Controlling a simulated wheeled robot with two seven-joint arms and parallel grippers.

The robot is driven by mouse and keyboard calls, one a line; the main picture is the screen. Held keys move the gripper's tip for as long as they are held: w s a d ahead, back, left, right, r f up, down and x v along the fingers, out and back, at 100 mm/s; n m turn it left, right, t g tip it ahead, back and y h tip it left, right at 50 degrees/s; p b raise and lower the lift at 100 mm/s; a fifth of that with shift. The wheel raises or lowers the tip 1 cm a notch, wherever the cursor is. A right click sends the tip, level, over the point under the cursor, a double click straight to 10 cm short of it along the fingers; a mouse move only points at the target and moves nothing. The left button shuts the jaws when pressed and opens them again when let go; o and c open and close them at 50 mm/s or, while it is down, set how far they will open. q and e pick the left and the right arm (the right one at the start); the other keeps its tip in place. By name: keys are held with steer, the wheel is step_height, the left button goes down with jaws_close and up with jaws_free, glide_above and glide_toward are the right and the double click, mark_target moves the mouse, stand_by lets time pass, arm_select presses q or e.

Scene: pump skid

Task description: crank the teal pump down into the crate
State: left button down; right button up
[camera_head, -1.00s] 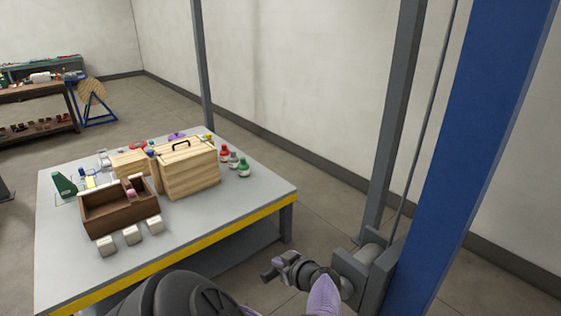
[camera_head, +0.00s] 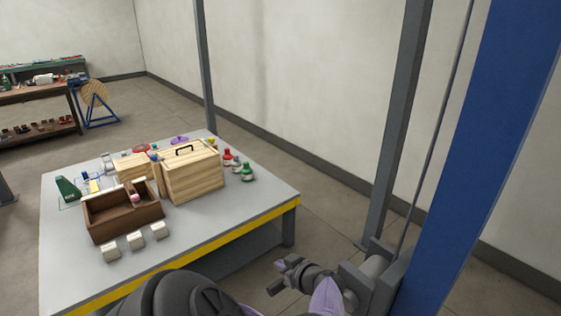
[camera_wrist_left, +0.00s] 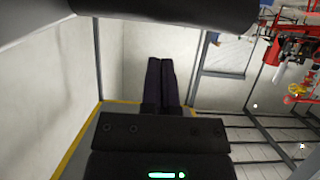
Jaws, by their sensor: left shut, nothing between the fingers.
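No teal pump shows clearly in these views, and I cannot make out the crate for it. A grey winch-like bracket with a drum (camera_head: 376,267) stands at the lower right beside a blue post (camera_head: 480,150). My left gripper (camera_head: 280,277) is just left of this bracket, low in the head view, dark and partly blurred into the parts around it. In the left wrist view its two dark fingers (camera_wrist_left: 160,62) lie together with nothing between them. I cannot tell whether it touches a crank handle. My right gripper is not in view.
A grey table (camera_head: 215,240) with a yellow edge stands at left. It holds a light wooden box (camera_head: 192,180) with a black handle, a brown open tray (camera_head: 110,222), white blocks and several bottles. A grey post (camera_head: 400,120) rises behind the bracket. Red equipment (camera_wrist_left: 297,48) shows in the wrist view.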

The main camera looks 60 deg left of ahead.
arm_select(q)
steer(key=r+p, duration=0.1)
steer(key=d+r+p, duration=0.1)
steer(key=r, duration=0.1)
steer(key=shift+w+d, duration=0.2)
steer(key=p+v, duration=0.3)
steer(key=v, duration=0.4)
steer(key=shift+r, duration=0.35)
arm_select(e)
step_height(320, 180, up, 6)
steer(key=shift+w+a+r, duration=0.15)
arm_select(q)
steer(key=shift+a, duration=0.1)
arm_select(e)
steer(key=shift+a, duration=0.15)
